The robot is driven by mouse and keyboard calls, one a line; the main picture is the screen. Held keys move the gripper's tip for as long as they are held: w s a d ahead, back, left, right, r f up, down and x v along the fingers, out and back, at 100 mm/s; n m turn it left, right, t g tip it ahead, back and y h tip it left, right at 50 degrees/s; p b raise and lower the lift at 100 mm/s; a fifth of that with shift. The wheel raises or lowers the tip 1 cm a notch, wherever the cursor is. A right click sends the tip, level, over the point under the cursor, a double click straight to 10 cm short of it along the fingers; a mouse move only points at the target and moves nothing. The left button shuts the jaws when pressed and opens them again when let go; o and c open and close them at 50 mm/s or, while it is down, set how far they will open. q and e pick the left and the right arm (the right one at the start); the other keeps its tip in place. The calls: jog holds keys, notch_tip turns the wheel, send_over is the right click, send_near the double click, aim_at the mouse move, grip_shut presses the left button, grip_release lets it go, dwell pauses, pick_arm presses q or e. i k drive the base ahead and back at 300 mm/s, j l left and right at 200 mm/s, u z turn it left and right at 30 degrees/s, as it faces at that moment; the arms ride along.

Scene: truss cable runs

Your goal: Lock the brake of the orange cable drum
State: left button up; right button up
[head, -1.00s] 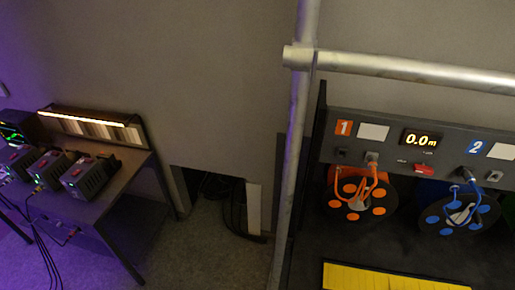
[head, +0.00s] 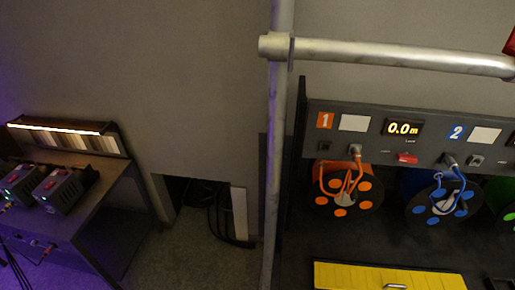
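The orange cable drum (head: 342,193) sits at the right, under the panel section marked 1 (head: 325,120). Its dark face has several orange discs, and an orange cable loops up to a plug on the panel. A small red switch (head: 407,158) is on the panel below the display (head: 402,129), which reads 0.0 m. I cannot tell from this view which part is the drum's brake or how it is set. Neither of my grippers is in the head view.
A blue drum (head: 439,206) stands right of the orange one, with a green drum (head: 507,218) at the edge. A metal pole (head: 274,170) and crossbar (head: 400,56) stand before the panel. A yellow drawer front (head: 385,277) is below.

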aim_at(404, 157)
jog(key=z, duration=1.4)
jog(key=l, duration=1.35)
